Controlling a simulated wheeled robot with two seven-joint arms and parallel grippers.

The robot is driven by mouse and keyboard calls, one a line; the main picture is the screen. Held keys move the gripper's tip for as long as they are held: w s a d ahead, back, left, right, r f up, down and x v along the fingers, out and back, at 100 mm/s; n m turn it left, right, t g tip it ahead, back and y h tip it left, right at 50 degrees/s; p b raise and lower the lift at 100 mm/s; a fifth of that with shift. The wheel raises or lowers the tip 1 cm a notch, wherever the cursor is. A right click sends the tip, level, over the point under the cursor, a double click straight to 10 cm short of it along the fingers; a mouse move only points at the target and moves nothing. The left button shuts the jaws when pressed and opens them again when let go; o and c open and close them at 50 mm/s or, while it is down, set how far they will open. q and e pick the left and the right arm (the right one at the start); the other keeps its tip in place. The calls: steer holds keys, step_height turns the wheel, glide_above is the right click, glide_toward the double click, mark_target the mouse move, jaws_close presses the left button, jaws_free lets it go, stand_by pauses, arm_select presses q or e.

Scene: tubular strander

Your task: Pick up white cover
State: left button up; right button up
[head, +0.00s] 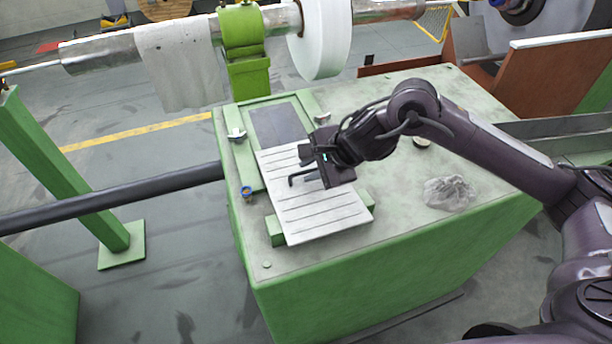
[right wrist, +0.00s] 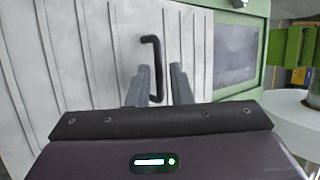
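The white cover (head: 320,212) is a pale ribbed plate lying slightly tilted on top of the green cabinet, with a black bar handle (head: 292,180) on it. The cover also fills the left of the right wrist view (right wrist: 85,50). My right gripper (head: 310,167) is over the cover at its handle. In the right wrist view its two grey fingers (right wrist: 160,86) stand apart, one on each side of the black handle (right wrist: 155,60), with a gap visible. Whether a finger touches the handle is unclear. My left gripper is not in view.
The green cabinet (head: 400,238) has a dark recessed panel (head: 280,127) behind the cover. A shaft with a white disc (head: 322,45) and hanging cloth (head: 183,68) crosses behind.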

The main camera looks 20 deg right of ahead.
jaws_close()
steer(key=shift+f, duration=0.1)
stand_by(1.2)
stand_by(0.3)
